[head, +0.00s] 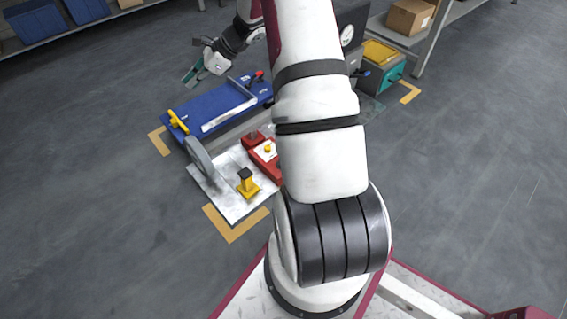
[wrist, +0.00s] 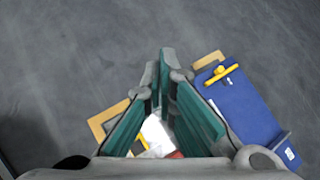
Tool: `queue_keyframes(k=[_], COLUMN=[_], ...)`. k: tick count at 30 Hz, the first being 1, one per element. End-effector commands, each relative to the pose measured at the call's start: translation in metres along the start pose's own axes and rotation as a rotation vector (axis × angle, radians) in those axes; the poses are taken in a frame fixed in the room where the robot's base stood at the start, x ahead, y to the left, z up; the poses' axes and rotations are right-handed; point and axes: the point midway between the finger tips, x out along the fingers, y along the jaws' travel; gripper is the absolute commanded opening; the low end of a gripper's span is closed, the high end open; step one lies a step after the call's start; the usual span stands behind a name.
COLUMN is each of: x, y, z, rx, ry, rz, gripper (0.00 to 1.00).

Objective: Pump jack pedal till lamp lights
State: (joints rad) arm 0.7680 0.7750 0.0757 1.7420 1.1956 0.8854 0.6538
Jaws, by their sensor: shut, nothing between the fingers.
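My gripper (head: 190,78) is shut and empty, up at the left above the far end of the blue board (head: 205,108). In the wrist view its teal fingers (wrist: 160,78) point over the floor, apart from every fixture. A white plate (head: 228,205) on the floor carries a grey wheel-like disc (head: 200,160), a yellow post with a black top (head: 247,182) and a red unit (head: 262,160) with a yellow knob (head: 268,148). My arm partly hides the red unit. I cannot tell which of these is the jack pedal, and no lit lamp is distinguishable.
The blue board has a yellow T-handle (head: 178,122). A dark gauge unit (head: 350,22) and a yellow-topped box (head: 380,58) stand behind my arm. Tan floor corner marks (head: 235,228) frame the rows. Shelves with blue bins (head: 35,20) stand at the back; left floor is clear.

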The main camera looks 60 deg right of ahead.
Motion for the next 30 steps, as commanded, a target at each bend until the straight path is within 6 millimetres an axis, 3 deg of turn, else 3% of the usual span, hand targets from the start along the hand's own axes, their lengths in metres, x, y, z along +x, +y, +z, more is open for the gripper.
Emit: queue_keyframes(k=[1,6,10,15,19,23,30], x=[-0.007,-0.031,-0.056,-0.095,-0.129,-0.164,-0.227], y=[0.016,0.086,0.146,0.228,0.287,0.341,0.417], z=[0.032,0.111,0.155,0.189,0.198,0.194,0.157], rx=[-0.096,-0.417,-0.659,-0.963,-1.187,-1.404,-1.772], ry=[0.005,0.027,0.046,0.073,0.099,0.128,0.199], rz=[0.040,0.192,0.307,0.456,0.565,0.674,0.861], gripper=[0.00,0.00,0.00,0.00,0.00,0.00,0.00])
